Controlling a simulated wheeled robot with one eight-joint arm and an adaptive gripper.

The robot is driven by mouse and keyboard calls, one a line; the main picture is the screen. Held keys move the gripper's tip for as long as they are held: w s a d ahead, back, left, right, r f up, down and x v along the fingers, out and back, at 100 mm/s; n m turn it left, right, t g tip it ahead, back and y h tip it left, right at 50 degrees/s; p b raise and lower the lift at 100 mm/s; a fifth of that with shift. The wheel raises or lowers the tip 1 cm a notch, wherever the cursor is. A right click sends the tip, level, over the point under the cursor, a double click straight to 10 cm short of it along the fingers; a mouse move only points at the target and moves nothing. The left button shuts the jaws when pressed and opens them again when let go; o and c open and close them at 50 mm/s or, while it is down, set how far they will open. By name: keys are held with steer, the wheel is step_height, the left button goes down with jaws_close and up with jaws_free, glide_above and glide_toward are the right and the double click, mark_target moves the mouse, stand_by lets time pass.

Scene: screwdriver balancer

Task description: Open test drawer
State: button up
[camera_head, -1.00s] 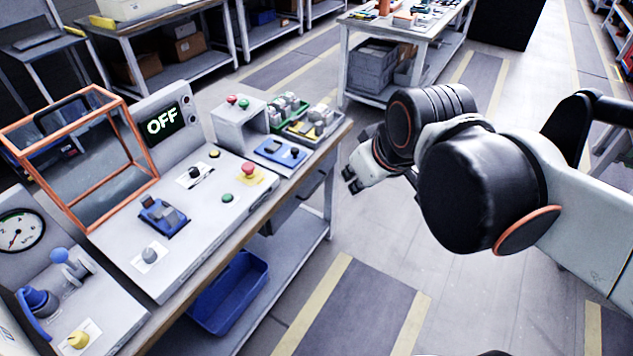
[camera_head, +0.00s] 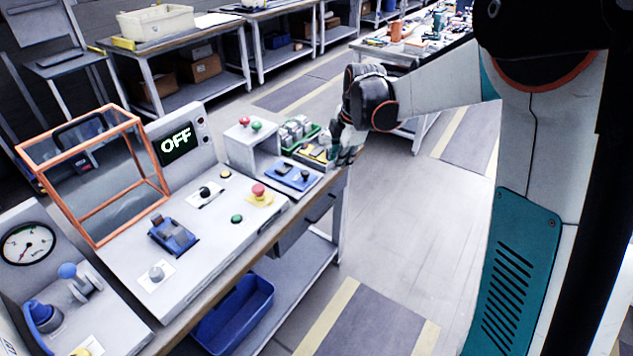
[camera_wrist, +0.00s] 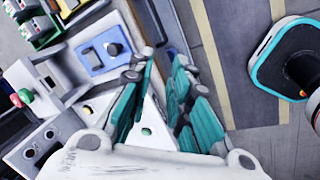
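The test drawer looks to be the dark grey unit (camera_head: 306,222) under the right end of the bench (camera_head: 258,250). Its front is seen only at a slant, and I see no clear gap or handle. My gripper (camera_head: 342,158) is at the right end of the bench, near the blue switch plate (camera_head: 293,176), above the drawer unit and apart from it. In the wrist view my gripper (camera_wrist: 164,60) has its teal-padded fingers spread, with bench edge and floor between them and nothing held.
A green tray of parts (camera_head: 302,138) and a grey box with red and green buttons (camera_head: 247,146) stand close to my gripper. A blue bin (camera_head: 233,315) lies on the lower shelf. The floor right of the bench is clear.

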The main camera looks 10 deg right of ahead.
mark_target(327, 208)
steer(key=w+f+n+b, duration=0.1)
steer(key=w+f+n, duration=0.1)
steer(key=f, duration=0.7)
steer(key=w+f+n+g+b, duration=0.1)
steer(key=w+f+n+b, duration=0.1)
steer(key=f, duration=0.7)
steer(key=w+f+n+b, duration=0.2)
steer(key=w+f, duration=0.4)
steer(key=f, duration=0.4)
steer(key=shift+n+y, duration=0.3)
steer(key=shift+n, duration=0.4)
jaws_close()
